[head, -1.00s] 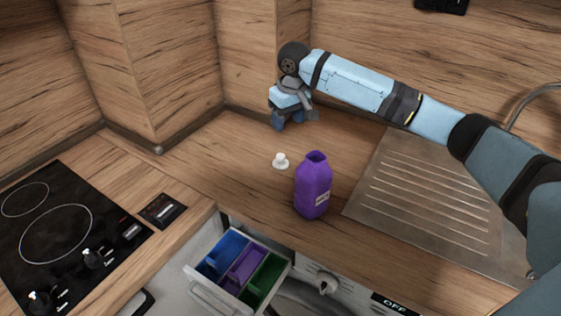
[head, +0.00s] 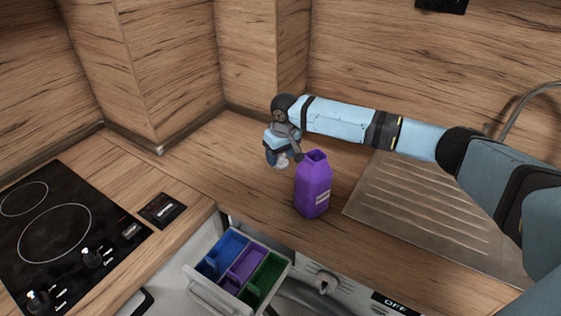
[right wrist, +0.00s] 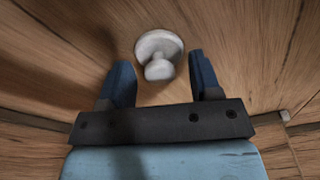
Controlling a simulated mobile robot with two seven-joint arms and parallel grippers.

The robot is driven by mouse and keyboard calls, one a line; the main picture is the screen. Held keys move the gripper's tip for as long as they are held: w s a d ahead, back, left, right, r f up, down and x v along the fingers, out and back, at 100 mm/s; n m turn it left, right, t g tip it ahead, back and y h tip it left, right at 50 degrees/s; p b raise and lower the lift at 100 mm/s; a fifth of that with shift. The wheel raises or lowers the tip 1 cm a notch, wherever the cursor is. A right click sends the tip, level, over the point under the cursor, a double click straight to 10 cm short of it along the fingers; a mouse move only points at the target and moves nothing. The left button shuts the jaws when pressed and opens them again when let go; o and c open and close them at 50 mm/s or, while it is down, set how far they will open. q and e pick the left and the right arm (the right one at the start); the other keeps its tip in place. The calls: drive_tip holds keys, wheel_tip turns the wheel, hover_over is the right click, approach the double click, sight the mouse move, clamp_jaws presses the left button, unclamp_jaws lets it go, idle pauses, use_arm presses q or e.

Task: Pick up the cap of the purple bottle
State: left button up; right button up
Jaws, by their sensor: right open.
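The purple bottle (head: 312,190) stands upright and uncapped on the wooden counter. Its white cap (right wrist: 158,48) lies on the counter with its knob towards the camera in the right wrist view. In the head view the cap (head: 282,164) is mostly hidden behind my right gripper. My right gripper (head: 277,157) points down just left of the bottle's neck. In the right wrist view the gripper (right wrist: 158,72) is open, its two blue fingers on either side of the cap's near part, with gaps to it. I cannot tell the remaining height. My left gripper is out of view.
A ribbed metal drainer (head: 430,205) lies right of the bottle. An open drawer (head: 197,280) with blue, purple and green compartments sticks out below the counter. A black hob (head: 60,235) is at the left. The counter behind the gripper is clear.

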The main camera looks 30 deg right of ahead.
drive_tip(key=shift+f, duration=0.2)
drive_tip(key=c, duration=1)
drive_tip(key=shift+r, duration=0.1)
